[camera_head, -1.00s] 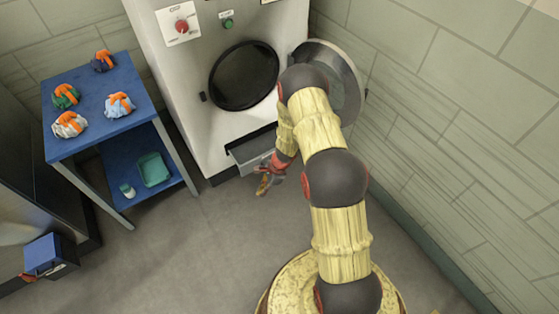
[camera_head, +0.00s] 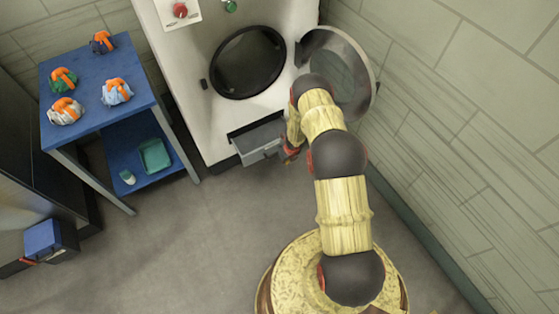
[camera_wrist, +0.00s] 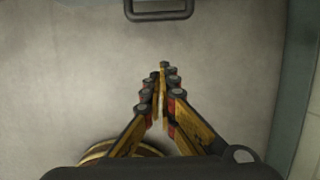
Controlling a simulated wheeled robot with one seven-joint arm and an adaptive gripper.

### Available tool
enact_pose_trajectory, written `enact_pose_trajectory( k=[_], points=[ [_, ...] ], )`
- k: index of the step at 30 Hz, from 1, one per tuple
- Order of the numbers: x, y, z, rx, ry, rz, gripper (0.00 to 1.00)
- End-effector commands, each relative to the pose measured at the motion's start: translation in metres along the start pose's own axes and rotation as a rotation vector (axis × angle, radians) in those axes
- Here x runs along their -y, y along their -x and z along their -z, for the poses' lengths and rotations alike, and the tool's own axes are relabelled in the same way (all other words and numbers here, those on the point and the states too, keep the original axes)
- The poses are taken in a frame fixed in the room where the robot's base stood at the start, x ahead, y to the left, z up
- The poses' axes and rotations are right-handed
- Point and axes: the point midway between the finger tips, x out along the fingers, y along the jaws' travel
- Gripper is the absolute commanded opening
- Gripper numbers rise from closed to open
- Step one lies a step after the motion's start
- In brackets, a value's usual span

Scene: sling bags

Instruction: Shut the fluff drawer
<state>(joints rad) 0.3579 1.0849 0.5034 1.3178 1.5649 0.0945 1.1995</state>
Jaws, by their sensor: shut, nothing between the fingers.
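The fluff drawer (camera_head: 260,144) is a grey drawer low on the front of the white machine, below the round opening. It stands pulled out. My gripper (camera_head: 289,156) is by the drawer's right side in the head view, partly hidden by my arm. In the wrist view my gripper (camera_wrist: 162,85) has its fingers together with nothing between them. A dark handle-like frame (camera_wrist: 158,15), probably the drawer's handle, shows at the top of that view, apart from the fingertips.
The machine's round door (camera_head: 340,75) stands open on the right, close to my arm. A blue table (camera_head: 85,85) with several bundles stands left. A blue box (camera_head: 45,240) is at lower left. The floor (camera_head: 190,240) before the machine is clear.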

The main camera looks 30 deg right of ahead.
Motion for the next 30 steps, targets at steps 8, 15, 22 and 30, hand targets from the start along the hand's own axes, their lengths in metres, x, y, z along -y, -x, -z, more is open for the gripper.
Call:
enact_pose_trajectory(
  k=[8, 15, 22, 30],
  points=[
    [-0.001, -0.05, 0.002, -0.002, 0.003, -0.001, 0.0],
    [0.0, -0.077, -0.003, 0.001, 0.004, -0.001, 0.0],
    [-0.001, -0.076, -0.016, -0.001, 0.006, -0.001, 0.0],
    [-0.001, -0.077, -0.031, 0.001, 0.006, -0.003, 0.0]
  ],
)
